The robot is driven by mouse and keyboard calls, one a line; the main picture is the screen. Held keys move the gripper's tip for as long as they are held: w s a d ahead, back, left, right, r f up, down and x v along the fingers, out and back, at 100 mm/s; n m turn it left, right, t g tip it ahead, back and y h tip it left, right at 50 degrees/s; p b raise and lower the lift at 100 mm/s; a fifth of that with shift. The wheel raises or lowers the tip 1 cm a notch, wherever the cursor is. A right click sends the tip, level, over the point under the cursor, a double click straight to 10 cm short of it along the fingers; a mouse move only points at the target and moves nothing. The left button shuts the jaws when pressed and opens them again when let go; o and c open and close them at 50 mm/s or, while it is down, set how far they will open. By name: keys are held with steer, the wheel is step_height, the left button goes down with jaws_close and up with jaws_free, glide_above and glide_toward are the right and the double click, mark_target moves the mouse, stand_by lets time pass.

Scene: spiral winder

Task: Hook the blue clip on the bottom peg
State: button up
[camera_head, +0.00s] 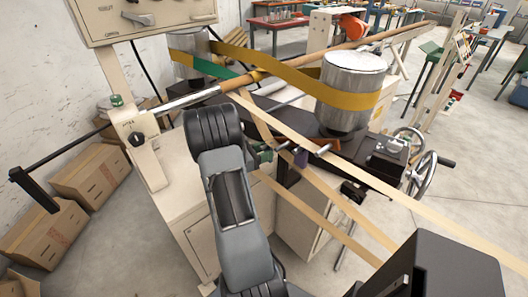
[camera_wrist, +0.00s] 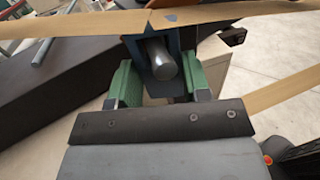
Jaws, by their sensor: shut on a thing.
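My gripper (camera_wrist: 160,88) has green finger pads on both sides of a dark blue piece, which I take as the blue clip (camera_wrist: 185,64). It is shut on this piece. A bright metal pin (camera_wrist: 160,60) points out between the pads, in front of the blue body; I cannot tell if it is a peg or part of the clip. A tan strip (camera_wrist: 80,24) crosses just beyond, with a small blue patch on it.
The winder's metal drum (camera_head: 350,90) with a yellow belt (camera_head: 350,103) stands behind right. Tan strips (camera_head: 430,207) run down to the right past my arm. A handwheel (camera_head: 423,172) is at right. Cardboard boxes (camera_head: 90,175) lie at left.

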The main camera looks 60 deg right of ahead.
steer(key=o, duration=1)
steer(key=b+v, duration=0.1)
steer(key=v, duration=1.3)
steer(key=shift+f+b, duration=0.1)
steer(key=shift+b, duration=0.25)
steer(key=shift+s, duration=0.1)
